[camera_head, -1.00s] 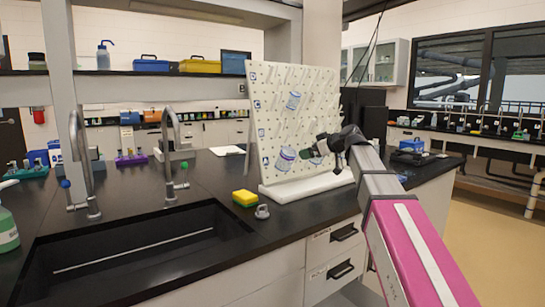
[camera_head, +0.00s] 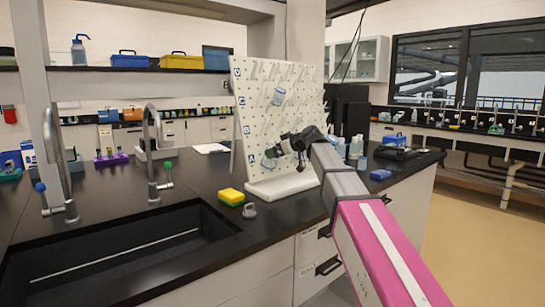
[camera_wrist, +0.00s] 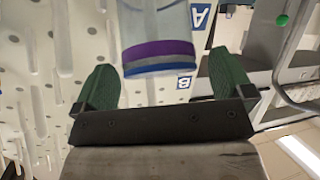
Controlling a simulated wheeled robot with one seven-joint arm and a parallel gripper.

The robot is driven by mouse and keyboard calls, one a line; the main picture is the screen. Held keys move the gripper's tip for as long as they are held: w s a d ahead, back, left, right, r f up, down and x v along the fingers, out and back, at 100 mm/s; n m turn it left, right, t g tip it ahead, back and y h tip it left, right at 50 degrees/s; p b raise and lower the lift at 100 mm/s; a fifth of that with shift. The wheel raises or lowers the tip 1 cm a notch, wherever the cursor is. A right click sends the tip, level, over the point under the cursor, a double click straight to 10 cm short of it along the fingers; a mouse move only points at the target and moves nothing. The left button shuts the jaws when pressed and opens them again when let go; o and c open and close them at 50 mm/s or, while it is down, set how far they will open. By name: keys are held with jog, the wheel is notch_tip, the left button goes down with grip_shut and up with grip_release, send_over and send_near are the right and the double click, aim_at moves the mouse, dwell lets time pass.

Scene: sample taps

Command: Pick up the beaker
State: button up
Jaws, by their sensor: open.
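A clear beaker (camera_head: 268,160) hangs low on the white pegboard drying rack (camera_head: 262,72), partly hidden by my gripper (camera_head: 286,148). In the wrist view the beaker (camera_wrist: 158,28) has a purple band and a blue band at its near end. That end lies between the two green fingers of my gripper (camera_wrist: 162,78), near their tips. The fingers are apart, with a visible gap on each side of the beaker. A second clear beaker (camera_head: 278,96) hangs higher on the rack.
The rack's white base stands on the black counter. A yellow sponge (camera_head: 231,196) and a small grey item (camera_head: 249,211) lie in front of it. A sink (camera_head: 120,250) with taps is at left. Bottles (camera_head: 355,147) stand behind my arm.

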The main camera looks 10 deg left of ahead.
jog(key=x, duration=0.2)
jog(key=shift+w+a+f, duration=0.1)
jog(key=shift+w+a, duration=0.15)
jog(key=shift+a, duration=0.05)
jog(key=c, duration=1)
jog(key=shift+o, duration=0.2)
notch_tip(320, 180, up, 7)
jog(key=shift+r, duration=0.15)
jog(key=s+d, duration=0.4)
jog(key=d, duration=0.4)
jog(key=s+d, duration=0.5)
jog(key=d, duration=0.2)
jog(key=shift+d, duration=0.35)
jog(key=shift+w+a+r, duration=0.1)
jog(key=shift+w+a, duration=0.1)
jog(key=shift+a, duration=0.05)
jog(key=s+d+r, duration=0.3)
jog(key=r, duration=0.5)
jog(key=shift+d, duration=0.25)
jog(key=shift+s+d+r, duration=0.2)
jog(key=shift+s+d, duration=0.95)
jog(key=shift+d, duration=0.1)
jog(key=shift+s+d+r, duration=0.2)
jog(key=shift+s+d, duration=0.95)
jog(key=shift+d, duration=0.1)
jog(key=shift+s+d+r, duration=0.15)
jog(key=shift+s+d, duration=0.95)
jog(key=shift+d, duration=0.15)
